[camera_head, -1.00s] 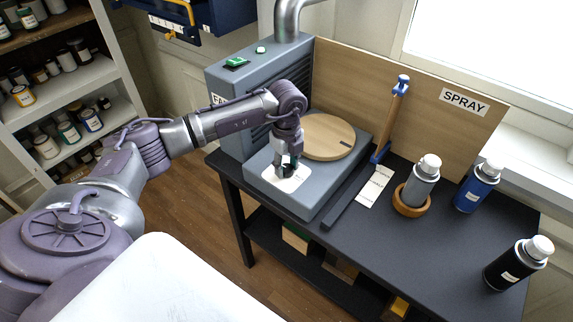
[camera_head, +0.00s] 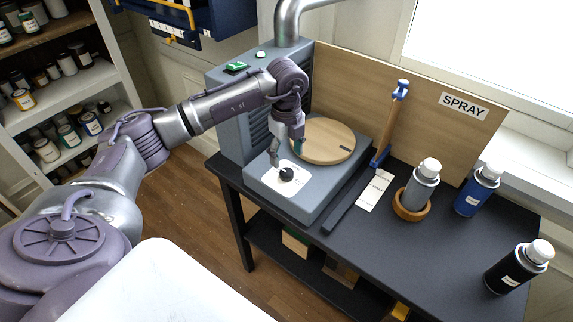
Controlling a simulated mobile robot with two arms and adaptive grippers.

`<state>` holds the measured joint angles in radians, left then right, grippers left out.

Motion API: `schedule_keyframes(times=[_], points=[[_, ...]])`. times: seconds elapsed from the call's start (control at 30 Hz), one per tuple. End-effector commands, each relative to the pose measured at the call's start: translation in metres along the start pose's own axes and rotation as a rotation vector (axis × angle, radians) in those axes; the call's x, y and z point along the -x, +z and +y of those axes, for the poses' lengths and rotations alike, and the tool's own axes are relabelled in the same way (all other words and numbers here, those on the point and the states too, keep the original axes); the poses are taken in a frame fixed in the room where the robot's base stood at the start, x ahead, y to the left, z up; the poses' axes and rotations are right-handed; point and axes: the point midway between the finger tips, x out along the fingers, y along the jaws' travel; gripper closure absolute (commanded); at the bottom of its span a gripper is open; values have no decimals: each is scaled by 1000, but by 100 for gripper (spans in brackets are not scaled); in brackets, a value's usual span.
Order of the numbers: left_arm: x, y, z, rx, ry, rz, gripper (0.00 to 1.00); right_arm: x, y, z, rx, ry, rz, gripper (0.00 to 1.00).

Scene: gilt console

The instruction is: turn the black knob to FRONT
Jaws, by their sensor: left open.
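The black knob (camera_head: 286,174) sits on a white plate (camera_head: 296,190) on top of the grey unit's base, in front of the round wooden turntable (camera_head: 322,141). Its pointer is too small to read, and I cannot make out the word FRONT. My left gripper (camera_head: 287,153) points down just above and behind the knob, open and empty. It looks apart from the knob. My right gripper is not in view.
A grey can (camera_head: 421,187) stands in a wooden ring (camera_head: 410,207). A blue can (camera_head: 477,191) and a black can (camera_head: 519,266) stand to the right. A blue-ended wooden stick (camera_head: 391,124) stands by the wooden SPRAY board (camera_head: 440,128). The dark tabletop's middle front is clear.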

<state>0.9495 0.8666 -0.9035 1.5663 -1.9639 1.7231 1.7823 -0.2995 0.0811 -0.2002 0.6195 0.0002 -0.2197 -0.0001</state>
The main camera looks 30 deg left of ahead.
Motion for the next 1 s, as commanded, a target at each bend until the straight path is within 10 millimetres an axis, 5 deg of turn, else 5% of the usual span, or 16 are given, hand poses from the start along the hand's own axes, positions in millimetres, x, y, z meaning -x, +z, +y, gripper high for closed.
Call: schedule_keyframes(times=[0.33, 1.0], points=[[54, 0, 0, 1, -1, -1, 35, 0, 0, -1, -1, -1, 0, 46], [57, -3, -1, -8, -5, 9, 35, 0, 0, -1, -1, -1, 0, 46]])
